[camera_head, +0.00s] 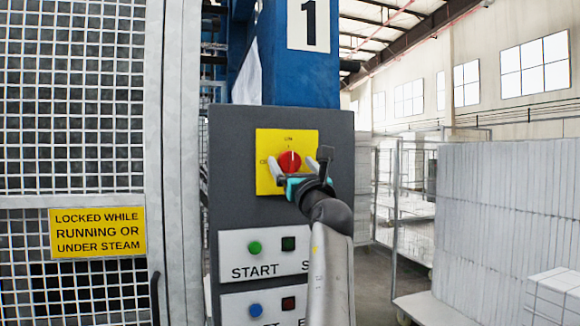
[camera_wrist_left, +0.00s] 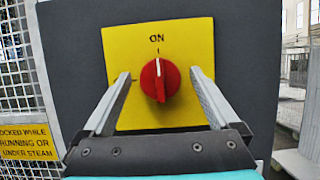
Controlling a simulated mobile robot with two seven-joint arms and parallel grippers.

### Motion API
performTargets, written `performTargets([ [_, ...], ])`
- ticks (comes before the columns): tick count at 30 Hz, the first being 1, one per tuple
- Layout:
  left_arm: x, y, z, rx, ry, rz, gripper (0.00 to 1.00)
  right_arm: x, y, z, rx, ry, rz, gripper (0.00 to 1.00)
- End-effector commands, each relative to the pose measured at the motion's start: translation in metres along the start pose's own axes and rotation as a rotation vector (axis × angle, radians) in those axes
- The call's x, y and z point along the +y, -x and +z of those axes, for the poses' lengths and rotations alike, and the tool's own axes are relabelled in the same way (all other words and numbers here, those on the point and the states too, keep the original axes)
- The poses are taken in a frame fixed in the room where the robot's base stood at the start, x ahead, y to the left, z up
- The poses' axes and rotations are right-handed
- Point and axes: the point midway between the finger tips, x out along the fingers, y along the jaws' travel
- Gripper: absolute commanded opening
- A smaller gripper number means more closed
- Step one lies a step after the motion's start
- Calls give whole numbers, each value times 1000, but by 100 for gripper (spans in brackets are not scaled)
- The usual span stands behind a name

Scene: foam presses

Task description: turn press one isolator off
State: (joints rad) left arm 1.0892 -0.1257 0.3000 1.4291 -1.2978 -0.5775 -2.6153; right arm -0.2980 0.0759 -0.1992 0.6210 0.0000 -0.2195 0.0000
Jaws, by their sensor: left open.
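The press one isolator is a red rotary knob (camera_head: 289,160) on a yellow plate (camera_head: 263,184), set in a dark grey panel (camera_head: 232,140) on the blue post marked 1. In the left wrist view the knob (camera_wrist_left: 160,81) has its white pointer line upright, toward the word ON. My left gripper (camera_head: 296,170) is in front of the plate. In the left wrist view its two open fingers (camera_wrist_left: 160,95) stand one on each side of the knob, with a gap on both sides. The word at the plate's left is partly hidden. My right gripper is not in view.
Below the isolator are a green START button (camera_head: 254,248) and a blue button (camera_head: 256,310); my left arm covers part of these plates. A mesh gate (camera_head: 75,95) with a yellow warning sign (camera_head: 98,233) stands at left. White foam blocks (camera_head: 490,220) stand at right.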

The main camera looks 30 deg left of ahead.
Motion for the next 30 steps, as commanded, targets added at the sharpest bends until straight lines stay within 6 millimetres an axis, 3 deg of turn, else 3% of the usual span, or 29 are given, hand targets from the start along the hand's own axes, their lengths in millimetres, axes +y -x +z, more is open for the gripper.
performTargets([
  [6,0,0,0,0,1,0,93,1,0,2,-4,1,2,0],
  [27,0,0,0,0,1,0,15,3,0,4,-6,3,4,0],
  [30,0,0,0,0,1,0,9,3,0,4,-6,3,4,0],
])
